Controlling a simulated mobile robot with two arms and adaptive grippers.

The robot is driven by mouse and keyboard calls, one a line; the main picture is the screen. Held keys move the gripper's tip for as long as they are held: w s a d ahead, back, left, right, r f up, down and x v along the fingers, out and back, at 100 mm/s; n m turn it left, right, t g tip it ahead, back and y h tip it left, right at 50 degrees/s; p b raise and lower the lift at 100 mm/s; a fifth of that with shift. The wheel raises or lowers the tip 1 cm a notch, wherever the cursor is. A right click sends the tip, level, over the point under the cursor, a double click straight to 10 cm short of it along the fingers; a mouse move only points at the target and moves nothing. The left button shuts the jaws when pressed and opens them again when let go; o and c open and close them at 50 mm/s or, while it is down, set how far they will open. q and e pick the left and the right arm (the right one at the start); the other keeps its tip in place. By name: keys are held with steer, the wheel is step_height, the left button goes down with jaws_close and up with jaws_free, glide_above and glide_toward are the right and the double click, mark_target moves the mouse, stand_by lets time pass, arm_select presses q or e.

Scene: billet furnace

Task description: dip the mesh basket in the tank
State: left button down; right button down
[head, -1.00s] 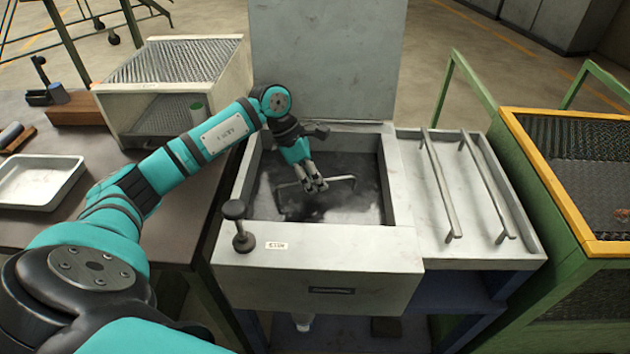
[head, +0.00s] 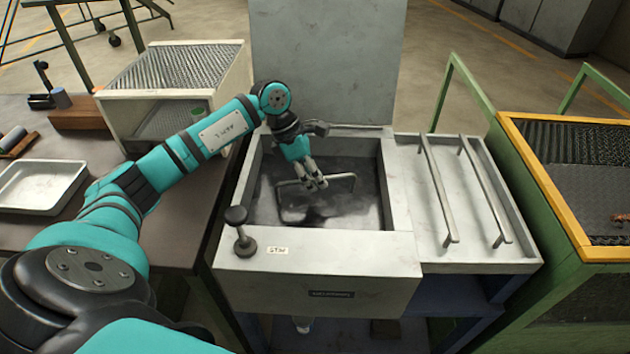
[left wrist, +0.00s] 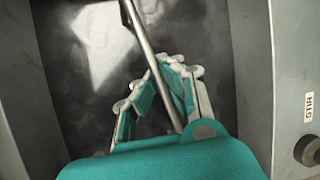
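The tank (head: 400,190) is a grey open box in the middle of the head view, with dark, cloudy liquid inside. Of the mesh basket, only a thin metal handle (head: 342,177) shows above the dark surface; its body is hidden. My left gripper (head: 318,184) reaches down into the tank opening with its fingers on the handle. In the left wrist view, the handle bar (left wrist: 143,35) runs between the fingers, whose tips (left wrist: 178,68) lie close together around it. My right gripper is in neither view.
A knob (head: 237,216) stands on the tank's front left corner, near a "STIR" label. A tall grey panel (head: 325,60) rises behind. Right are a tray with two rails (head: 440,190) and a green-and-yellow bin (head: 565,200). Left, a table holds a mesh-topped box (head: 215,80) and metal tray (head: 40,187).

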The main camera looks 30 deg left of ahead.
arm_select(q)
step_height(320, 180, up, 22)
steer(key=p, duration=1.3)
steer(key=shift+f, duration=0.25)
stand_by(0.4)
